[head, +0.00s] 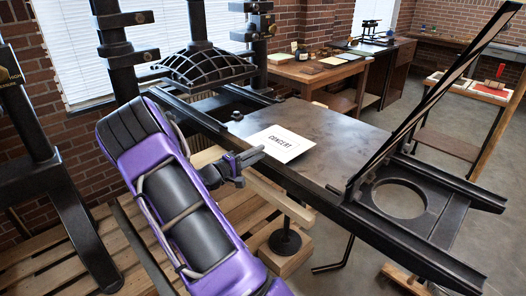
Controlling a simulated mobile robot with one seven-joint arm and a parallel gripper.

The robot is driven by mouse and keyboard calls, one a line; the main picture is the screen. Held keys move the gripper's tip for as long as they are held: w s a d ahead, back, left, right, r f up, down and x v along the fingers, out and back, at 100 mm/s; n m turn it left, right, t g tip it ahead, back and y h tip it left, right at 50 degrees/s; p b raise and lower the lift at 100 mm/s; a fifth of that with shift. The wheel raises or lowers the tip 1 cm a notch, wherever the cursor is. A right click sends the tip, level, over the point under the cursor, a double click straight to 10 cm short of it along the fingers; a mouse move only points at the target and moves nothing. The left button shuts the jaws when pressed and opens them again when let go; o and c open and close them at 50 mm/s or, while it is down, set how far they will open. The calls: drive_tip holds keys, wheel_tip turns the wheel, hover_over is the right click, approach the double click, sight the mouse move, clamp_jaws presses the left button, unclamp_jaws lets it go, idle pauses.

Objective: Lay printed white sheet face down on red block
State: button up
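The printed white sheet (281,146) has the word CONCERT facing up. It appears at the dark flat bed of the press (335,150); I cannot tell whether it lies on it or is held just above. My gripper (258,156) is at the sheet's left edge, its fingertips close to or touching it. I cannot tell whether the fingers are closed on the edge. No red block shows clearly on the press; a small red upright thing (500,71) stands on the far right table, too small to identify.
My purple arm covers the lower left. A dark press frame with a round opening (399,198) and a slanted bar (430,100) stands at the right. A domed ribbed press head (205,68) hangs behind. Wooden tables (315,72) stand at the back; grey floor is open between.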

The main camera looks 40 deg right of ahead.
sight(261, 143)
drive_tip(key=shift+w+d+b, duration=0.1)
drive_tip(key=shift+d+b, duration=0.3)
drive_tip(key=shift+d, duration=0.65)
clamp_jaws()
drive_tip(key=shift+r+p, duration=0.35)
drive_tip(key=shift+r, duration=1.15)
drive_tip(key=shift+a, duration=0.1)
drive_tip(key=a+r+p, duration=0.1)
drive_tip(key=a+r, duration=0.2)
drive_tip(key=a, duration=0.4)
drive_tip(key=shift+s, duration=0.3)
